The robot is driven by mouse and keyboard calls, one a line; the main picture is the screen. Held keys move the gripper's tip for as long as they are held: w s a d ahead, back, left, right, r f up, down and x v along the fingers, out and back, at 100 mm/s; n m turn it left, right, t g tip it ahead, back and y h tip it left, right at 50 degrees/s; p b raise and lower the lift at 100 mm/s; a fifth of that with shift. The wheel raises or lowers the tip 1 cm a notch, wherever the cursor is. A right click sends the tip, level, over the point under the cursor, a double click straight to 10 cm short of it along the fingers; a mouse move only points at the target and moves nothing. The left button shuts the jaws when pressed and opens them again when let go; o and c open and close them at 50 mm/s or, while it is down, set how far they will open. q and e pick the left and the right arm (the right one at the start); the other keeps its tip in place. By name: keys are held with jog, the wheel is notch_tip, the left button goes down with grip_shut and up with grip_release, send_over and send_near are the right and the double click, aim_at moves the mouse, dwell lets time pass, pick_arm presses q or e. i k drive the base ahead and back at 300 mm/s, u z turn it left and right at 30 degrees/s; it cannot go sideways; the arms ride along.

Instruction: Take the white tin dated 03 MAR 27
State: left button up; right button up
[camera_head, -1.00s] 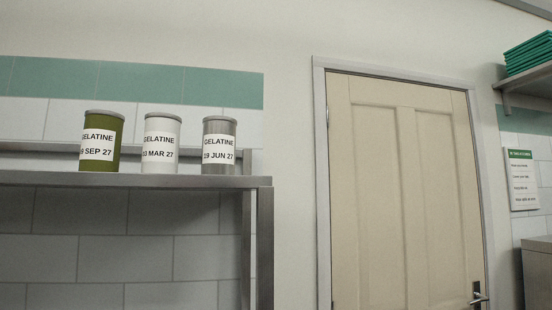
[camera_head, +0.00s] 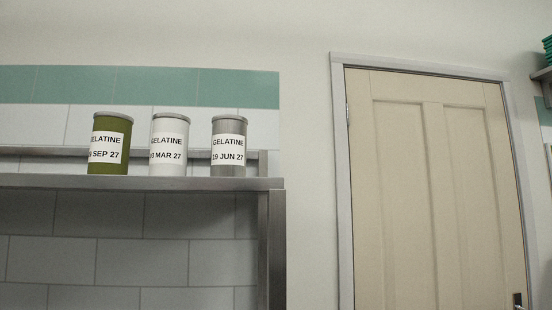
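The white tin (camera_head: 168,170) stands upright on a metal shelf (camera_head: 140,183) at the left of the head view. It has a grey lid and a label that reads GELATINE with a date ending MAR 27; the first digits are partly cut off around the curve. A green tin (camera_head: 108,168) dated SEP 27 stands to its left, and a grey metal tin (camera_head: 229,170) dated 19 JUN 27 to its right. Gaps separate the three tins. Neither of my grippers shows.
The shelf ends at a metal post (camera_head: 271,245) on its right. A closed cream door (camera_head: 435,190) with a dark handle (camera_head: 518,300) is at the right. Teal items on another shelf show at the far right edge. The wall behind is tiled.

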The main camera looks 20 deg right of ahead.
aim_at(170, 132)
jog(key=u, duration=2.65)
jog(key=i, duration=0.75)
jog(key=z, duration=3.15)
